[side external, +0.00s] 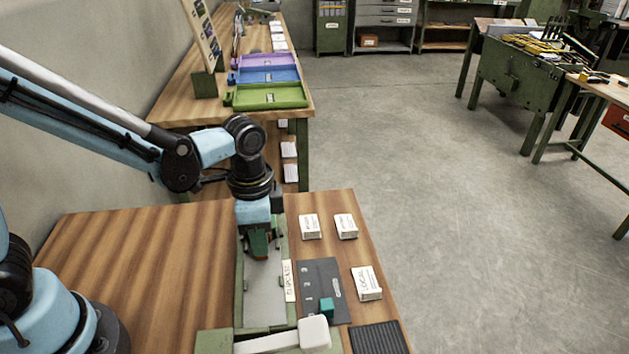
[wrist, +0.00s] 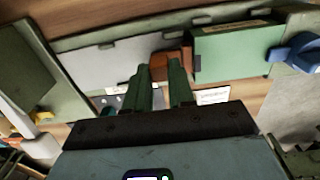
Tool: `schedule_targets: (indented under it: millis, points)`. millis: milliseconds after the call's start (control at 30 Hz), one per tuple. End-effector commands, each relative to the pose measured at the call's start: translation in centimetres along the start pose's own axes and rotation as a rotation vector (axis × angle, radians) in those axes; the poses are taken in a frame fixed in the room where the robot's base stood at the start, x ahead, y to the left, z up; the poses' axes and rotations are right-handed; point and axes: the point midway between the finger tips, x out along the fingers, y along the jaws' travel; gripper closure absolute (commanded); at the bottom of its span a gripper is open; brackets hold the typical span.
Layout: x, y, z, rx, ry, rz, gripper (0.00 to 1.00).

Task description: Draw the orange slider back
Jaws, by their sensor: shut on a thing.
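The orange slider (wrist: 172,63) is a small orange-brown block in the wrist view, at the tips of my green fingers. My gripper (wrist: 161,75) is shut on it. In the side external view my gripper (side external: 260,246) points down into the far part of a long green-edged track with a grey floor (side external: 264,297). There the slider is mostly hidden by the fingers. In the wrist view the grey floor (wrist: 100,60) lies left of the slider and a green plate (wrist: 232,50) lies right of it.
A white-ended lever (side external: 313,334) crosses the track's near end. A dark panel (side external: 318,275) with a teal block (side external: 326,307), several white boxes (side external: 366,283) and a black ridged mat (side external: 378,338) lie to the right. The wooden table (side external: 150,255) is clear on the left.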

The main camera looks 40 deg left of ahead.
Motion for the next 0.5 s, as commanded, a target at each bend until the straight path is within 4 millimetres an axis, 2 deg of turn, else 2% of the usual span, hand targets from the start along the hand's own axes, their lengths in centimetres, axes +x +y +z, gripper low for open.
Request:
schedule_targets:
  millis: [167,500]
  points:
    - [0.0,2.0,-0.1,0.007,-0.001,0.001,1.00]
    - [0.0,9.5,-0.1,0.009,0.000,0.003,1.00]
